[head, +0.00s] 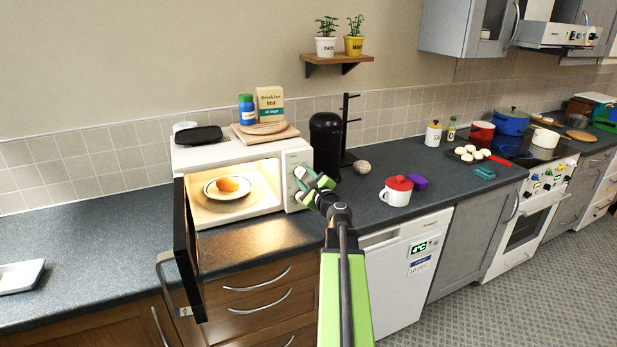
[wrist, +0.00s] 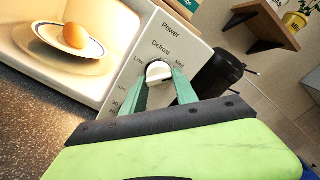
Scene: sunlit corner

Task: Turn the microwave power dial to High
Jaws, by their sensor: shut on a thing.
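The white microwave (head: 235,147) stands on the counter with its dark door (head: 186,250) swung open to the left. Its control panel (head: 292,165) is right of the opening. In the wrist view the white power dial (wrist: 158,72) sits under the words Power and Defrost, with Low at its left and Med at its right. I cannot tell which mark it points at; High is not readable. My gripper (wrist: 159,84) has its green fingers on either side of the dial and is shut on it. In the head view my gripper (head: 308,186) is at the panel and hides most of the dial.
A plate (head: 228,194) with a round orange-brown thing (head: 228,184) is inside the lit microwave. A black canister (head: 325,143) stands close right of the microwave. Counter left of the door is mostly clear.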

